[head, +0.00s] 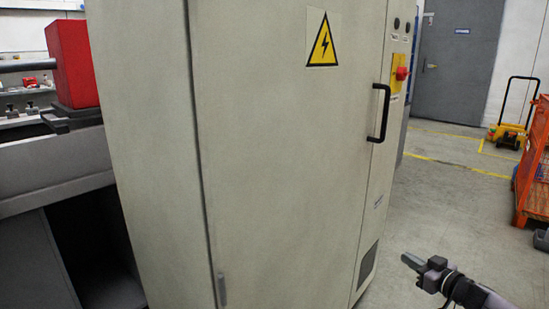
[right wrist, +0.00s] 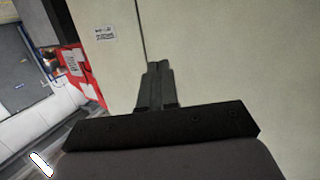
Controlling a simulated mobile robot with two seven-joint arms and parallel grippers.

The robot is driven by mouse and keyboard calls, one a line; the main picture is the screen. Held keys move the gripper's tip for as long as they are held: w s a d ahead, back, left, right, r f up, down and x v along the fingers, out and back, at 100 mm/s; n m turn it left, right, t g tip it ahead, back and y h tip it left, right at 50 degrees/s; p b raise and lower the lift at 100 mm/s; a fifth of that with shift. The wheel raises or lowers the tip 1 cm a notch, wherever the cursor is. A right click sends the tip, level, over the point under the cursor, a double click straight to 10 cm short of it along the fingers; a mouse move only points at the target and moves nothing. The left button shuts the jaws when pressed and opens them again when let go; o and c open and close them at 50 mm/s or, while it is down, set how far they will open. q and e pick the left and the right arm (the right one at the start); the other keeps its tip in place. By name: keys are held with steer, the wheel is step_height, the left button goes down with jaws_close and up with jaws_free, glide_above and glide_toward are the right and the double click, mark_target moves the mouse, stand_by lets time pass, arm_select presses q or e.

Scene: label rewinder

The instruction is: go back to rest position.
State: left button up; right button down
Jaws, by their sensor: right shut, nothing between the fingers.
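My right gripper (head: 413,262) is at the lower right of the head view, in front of and to the right of the tall beige cabinet. Its fingers are together and hold nothing. The right wrist view also shows the closed fingers (right wrist: 155,85), with a beige panel behind them. They look apart from the cabinet (head: 270,150). My left gripper is in neither view.
The cabinet door is closed and has a black handle (head: 380,113) and a yellow warning sign (head: 322,46). A red rotary switch (head: 402,73) sits at its right. An orange crate (head: 533,175) and a yellow pallet truck (head: 510,130) stand farther right. Floor between is clear.

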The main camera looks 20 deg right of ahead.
steer(key=s+a+f+g+h, duration=0.1)
steer(key=s+a+f+g, duration=0.4)
steer(key=a, duration=0.7)
steer(key=s+a+f, duration=0.4)
steer(key=a+f, duration=0.2)
steer(key=a, duration=0.5)
steer(key=s+a+r+g, duration=0.35)
steer(key=s+a, duration=0.25)
steer(key=s, duration=0.5)
steer(key=s+a+r+g, duration=0.3)
steer(key=s+a+g, duration=0.15)
steer(key=s, duration=0.65)
steer(key=w+a+f+n+t+y, duration=0.1)
steer(key=w+a+f+t+y, duration=0.2)
steer(key=w+a+f+t, duration=0.35)
steer(key=d+r+p, duration=0.3)
steer(key=r+p, duration=1.3)
steer(key=p, duration=0.3)
steer(key=shift+r+t+h, duration=0.3)
steer(key=shift+r+t, duration=0.05)
steer(key=shift+r, duration=0.05)
